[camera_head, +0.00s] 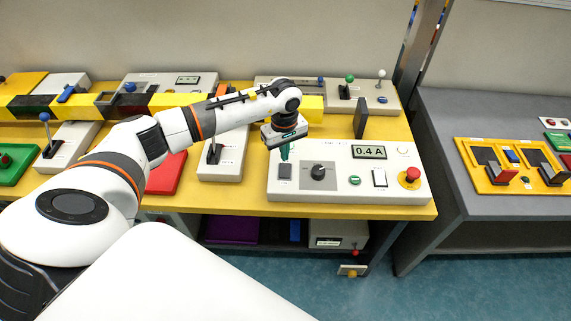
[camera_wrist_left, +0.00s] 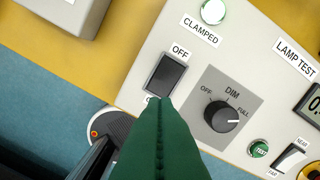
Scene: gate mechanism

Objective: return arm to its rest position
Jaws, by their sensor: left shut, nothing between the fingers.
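My left arm (camera_head: 215,118) reaches across the yellow bench from the left. My left gripper (camera_head: 285,156) points down over the left part of a light grey control panel (camera_head: 345,193). Its green fingers are shut and empty; they also show in the left wrist view (camera_wrist_left: 160,105). The fingertips are at the lower edge of a dark rocker switch (camera_wrist_left: 166,75) labelled OFF; I cannot tell whether they touch it. Beside the switch is a black DIM knob (camera_wrist_left: 222,115) with its white mark toward FULL. My right gripper is not in view.
The panel carries a display (camera_head: 369,152) reading 0.4 A and a red mushroom button (camera_head: 411,175). A dark upright plate (camera_head: 361,118) stands behind it. Boxes with levers crowd the bench's back and left. A grey table (camera_head: 480,110) stands to the right across a gap.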

